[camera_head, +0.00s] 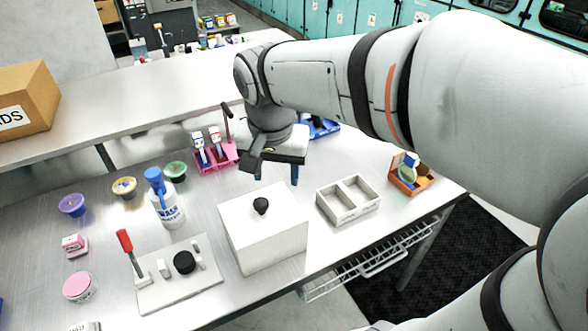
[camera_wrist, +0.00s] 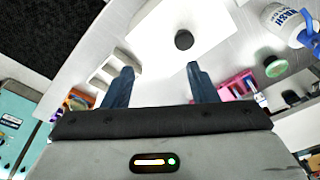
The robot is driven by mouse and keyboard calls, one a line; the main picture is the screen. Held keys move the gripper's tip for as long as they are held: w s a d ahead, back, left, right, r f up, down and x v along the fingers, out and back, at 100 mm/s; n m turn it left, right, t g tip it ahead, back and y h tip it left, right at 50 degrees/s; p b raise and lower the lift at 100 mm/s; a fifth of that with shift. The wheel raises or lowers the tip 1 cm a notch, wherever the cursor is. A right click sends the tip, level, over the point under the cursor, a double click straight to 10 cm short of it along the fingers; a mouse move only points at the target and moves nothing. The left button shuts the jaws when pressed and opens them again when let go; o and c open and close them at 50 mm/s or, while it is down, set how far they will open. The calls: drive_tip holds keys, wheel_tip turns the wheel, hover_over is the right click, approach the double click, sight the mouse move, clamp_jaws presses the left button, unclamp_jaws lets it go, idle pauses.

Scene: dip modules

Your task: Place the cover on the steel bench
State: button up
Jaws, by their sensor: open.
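The cover (camera_head: 262,240) is a white box with a black knob on top. It stands upright on the steel bench (camera_head: 212,247) near the front edge; what lies beneath it is hidden. In the wrist view the cover (camera_wrist: 170,22) shows its white top and round black knob beyond my fingertips. My gripper (camera_head: 277,176) is above the bench, behind and slightly right of the knob in the head view. It also shows in the wrist view (camera_wrist: 160,72), with its two dark blue fingers apart and nothing between them.
A plate with a red-handled lever (camera_head: 180,275) lies left of the cover; a white two-compartment tray (camera_head: 350,219) stands right. Behind are a wash bottle (camera_head: 168,212) and pink rack (camera_head: 222,167). An orange box (camera_head: 400,184) is at right. An open wire drawer (camera_head: 370,262) juts below the front edge.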

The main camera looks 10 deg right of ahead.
drive_tip(key=s+d+f+n+t, duration=0.1)
drive_tip(key=s+d+f+n, duration=0.3)
drive_tip(key=s+d, duration=0.4)
drive_tip(key=shift+s+d+t, duration=0.3)
drive_tip(key=shift+s+d, duration=0.1)
drive_tip(key=shift+d, duration=0.1)
drive_tip(key=shift+f, duration=0.1)
